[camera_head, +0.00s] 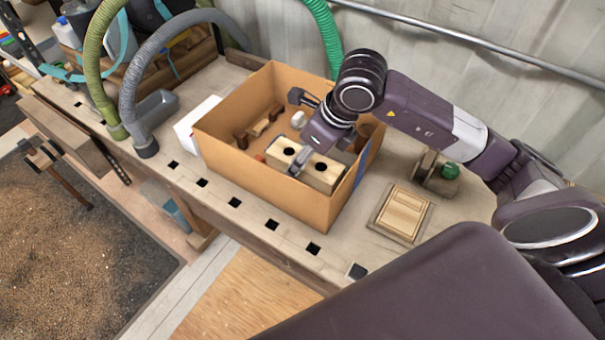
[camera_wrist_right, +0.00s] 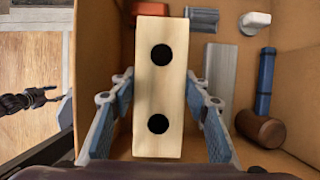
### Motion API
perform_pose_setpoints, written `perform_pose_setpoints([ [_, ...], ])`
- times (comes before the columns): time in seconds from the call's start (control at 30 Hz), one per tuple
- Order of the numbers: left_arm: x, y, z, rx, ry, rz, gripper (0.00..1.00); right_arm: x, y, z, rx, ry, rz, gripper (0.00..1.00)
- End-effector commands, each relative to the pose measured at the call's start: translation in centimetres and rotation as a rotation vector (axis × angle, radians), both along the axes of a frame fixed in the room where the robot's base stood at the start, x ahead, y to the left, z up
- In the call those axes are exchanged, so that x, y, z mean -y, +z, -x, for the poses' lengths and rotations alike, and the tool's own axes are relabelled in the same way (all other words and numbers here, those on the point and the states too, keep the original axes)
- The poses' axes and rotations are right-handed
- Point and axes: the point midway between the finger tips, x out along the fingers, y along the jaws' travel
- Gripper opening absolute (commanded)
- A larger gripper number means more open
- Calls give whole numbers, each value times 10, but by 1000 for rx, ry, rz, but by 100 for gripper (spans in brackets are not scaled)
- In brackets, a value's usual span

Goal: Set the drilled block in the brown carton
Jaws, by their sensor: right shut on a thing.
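The drilled block (camera_head: 320,176) is pale wood with two dark round holes in its top face. It is inside the open brown carton (camera_head: 262,187), near the front wall. My right gripper (camera_head: 302,163) reaches down into the carton and is shut on the block. In the right wrist view, the block (camera_wrist_right: 160,90) lies between the two blue-grey fingers of the gripper (camera_wrist_right: 159,85). I cannot tell whether the block's underside touches the carton floor. My left gripper does not show in the head view.
The carton also holds a mallet (camera_wrist_right: 262,127), a white item (camera_wrist_right: 254,20), a grey block (camera_wrist_right: 202,20) and a red item (camera_wrist_right: 118,12). Outside, a wooden panel (camera_head: 403,213) and a green-knobbed device (camera_head: 437,172) are to the right; hoses (camera_head: 128,95) stand left.

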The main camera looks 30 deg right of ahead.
Motion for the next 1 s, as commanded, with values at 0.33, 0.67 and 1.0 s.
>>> perform_pose_setpoints([
  [0.33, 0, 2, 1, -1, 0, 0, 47, 0, -41, 1, -3, 1, -1, 4],
  [0.67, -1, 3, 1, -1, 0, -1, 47, 0, -63, -1, 3, 1, 0, 4],
  [1.0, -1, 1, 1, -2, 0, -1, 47, 0, -65, 0, 1, 1, 0, 55],
])
